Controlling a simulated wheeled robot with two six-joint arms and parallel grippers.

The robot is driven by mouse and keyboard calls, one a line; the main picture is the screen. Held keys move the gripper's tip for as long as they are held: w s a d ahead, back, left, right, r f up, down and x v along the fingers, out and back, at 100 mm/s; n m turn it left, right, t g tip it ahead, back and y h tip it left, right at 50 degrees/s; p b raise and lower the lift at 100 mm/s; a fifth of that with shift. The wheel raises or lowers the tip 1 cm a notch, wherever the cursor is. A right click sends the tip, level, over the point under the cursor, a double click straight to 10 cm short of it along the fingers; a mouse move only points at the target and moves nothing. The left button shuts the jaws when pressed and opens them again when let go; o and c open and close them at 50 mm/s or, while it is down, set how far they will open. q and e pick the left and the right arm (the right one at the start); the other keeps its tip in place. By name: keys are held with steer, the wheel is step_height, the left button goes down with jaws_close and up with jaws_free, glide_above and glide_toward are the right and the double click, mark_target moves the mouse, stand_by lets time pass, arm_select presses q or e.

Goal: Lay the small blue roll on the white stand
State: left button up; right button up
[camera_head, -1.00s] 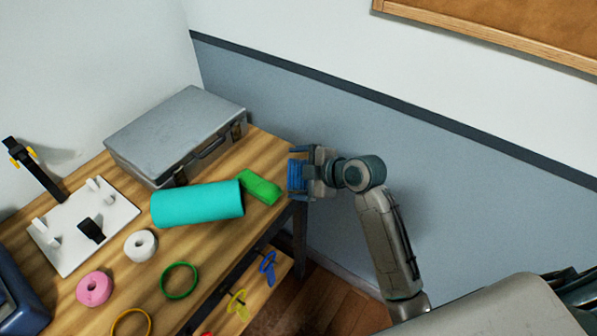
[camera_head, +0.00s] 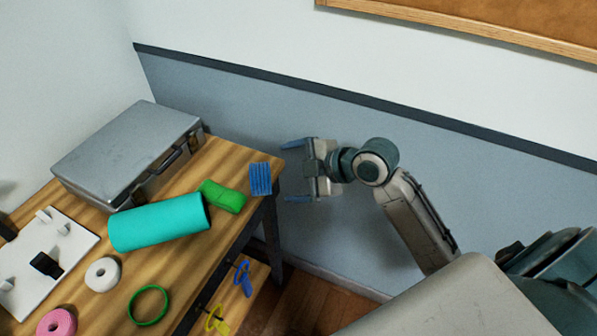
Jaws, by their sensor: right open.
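The small blue roll (camera_head: 260,179), ribbed, rests at the right corner of the wooden table, beside the green piece. My right gripper (camera_head: 298,171) is open and empty, just right of the roll and past the table's edge. Its two blue fingertips are spread apart, pointing left, with a clear gap to the roll. The white stand (camera_head: 75,243) is a flat board with short white posts and a black piece, at the picture's left edge, partly cut off. My left gripper is out of view.
A turquoise cylinder (camera_head: 158,222) and a green piece (camera_head: 223,197) lie between roll and stand. A grey case (camera_head: 125,150) stands behind. A white roll (camera_head: 102,274), pink roll (camera_head: 57,323) and green ring (camera_head: 148,305) lie in front. The wall is behind my right arm.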

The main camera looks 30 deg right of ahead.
steer(key=shift+s+d+r, duration=0.3)
steer(key=shift+s+r, duration=0.05)
steer(key=shift+s, duration=0.15)
